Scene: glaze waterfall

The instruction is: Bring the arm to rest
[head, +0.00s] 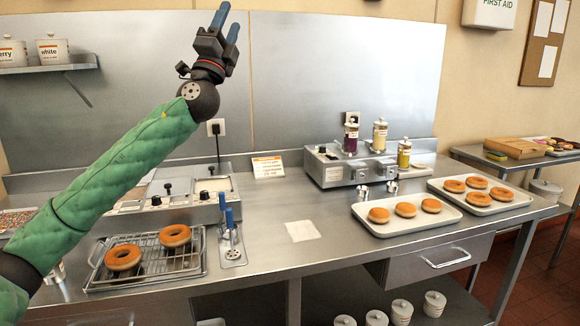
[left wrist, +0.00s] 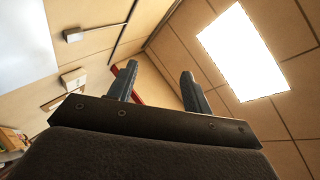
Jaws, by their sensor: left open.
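My left arm, in a green quilted sleeve, comes in from the left in the head view and reaches up in front of the steel back panel (head: 330,70). My left gripper (head: 228,28) is raised well above the counter and points upward. Its two blue-tipped fingers are apart with nothing between them. In the left wrist view the fingers (left wrist: 158,88) stand apart against the ceiling, with a bright light panel (left wrist: 240,50) to their right. My right gripper is not in view.
A wire rack (head: 150,262) with two donuts sits on the steel counter (head: 300,262) below my arm. Two trays of donuts (head: 400,226) (head: 505,207) lie at right. A dispenser unit (head: 335,172) with bottles stands at the back. A shelf (head: 40,68) with jars is at upper left.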

